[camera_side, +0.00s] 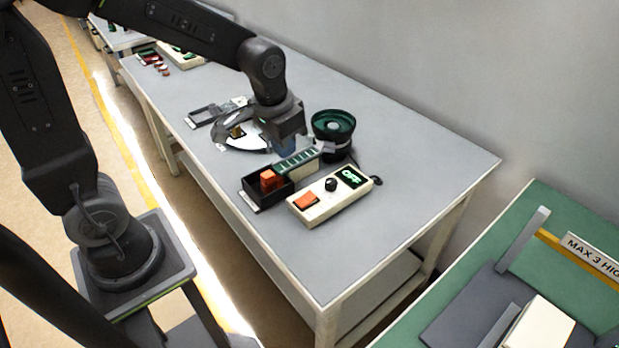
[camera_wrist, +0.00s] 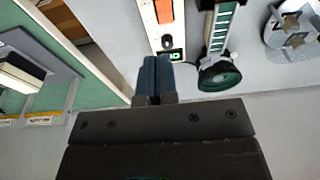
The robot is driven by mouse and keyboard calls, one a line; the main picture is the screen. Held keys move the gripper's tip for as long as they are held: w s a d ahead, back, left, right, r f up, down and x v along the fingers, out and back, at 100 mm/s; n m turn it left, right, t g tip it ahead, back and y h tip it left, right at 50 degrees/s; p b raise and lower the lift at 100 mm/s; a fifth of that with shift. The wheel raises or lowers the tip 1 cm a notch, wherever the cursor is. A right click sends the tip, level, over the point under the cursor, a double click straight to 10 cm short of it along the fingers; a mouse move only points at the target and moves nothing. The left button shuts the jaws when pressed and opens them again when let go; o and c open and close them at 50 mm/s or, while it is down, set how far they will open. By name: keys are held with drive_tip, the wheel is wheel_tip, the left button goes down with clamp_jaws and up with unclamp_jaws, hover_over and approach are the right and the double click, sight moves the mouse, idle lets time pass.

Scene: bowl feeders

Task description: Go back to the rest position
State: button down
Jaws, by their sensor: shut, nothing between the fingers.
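My gripper (camera_side: 289,146) is over the grey table (camera_side: 400,160) in the side view, just left of the green bowl feeder (camera_side: 333,126) and above the far end of its green-ribbed track (camera_side: 297,160). In the wrist view, the blue fingers of my gripper (camera_wrist: 155,72) are together with nothing between them. The bowl feeder (camera_wrist: 219,76) shows there to the right of the fingers. A cream control box (camera_side: 329,196) has an orange button, a black knob and a display reading OFF. A black bin (camera_side: 257,192) holds orange parts (camera_side: 268,179).
A round white and dark fixture (camera_side: 240,136) and a grey tray (camera_side: 203,115) lie left of the gripper. A green bench (camera_side: 560,215) with a MAX 3 HIGH sign (camera_side: 592,257) stands at the right. The table's right part is clear. A wall runs behind.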

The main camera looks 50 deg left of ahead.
drive_tip(key=s+r+t, duration=0.3)
drive_tip(key=s+r, duration=0.5)
drive_tip(key=s, duration=0.4)
drive_tip(key=shift+s+d+r+t, duration=0.15)
drive_tip(key=shift+d+r+t, duration=0.15)
drive_tip(key=shift+d+r, duration=0.1)
idle(1.0)
